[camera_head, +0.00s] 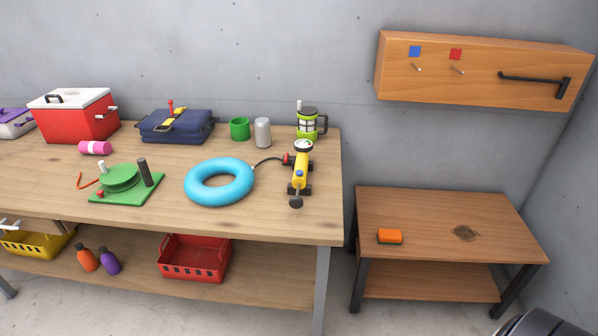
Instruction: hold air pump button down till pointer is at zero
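The yellow air pump (300,181) lies on the workbench near its right end, with dark feet and a dark knob at its near end. A small blue button (299,174) sits on its body. A round white-faced gauge (303,146) is at its far end; its pointer is too small to read. A dark hose (266,161) runs from a red fitting (288,159) beside the pump to a light-blue inflatable ring (191,183). Neither of my grippers is in view.
The workbench (262,225) also holds a green winch-like device (122,178), a blue case (187,134), a red cooler (78,124), a green cup (239,129), a grey can (262,133) and a lantern (308,123). Bare wood lies before the pump. A lower table (430,215) stands right.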

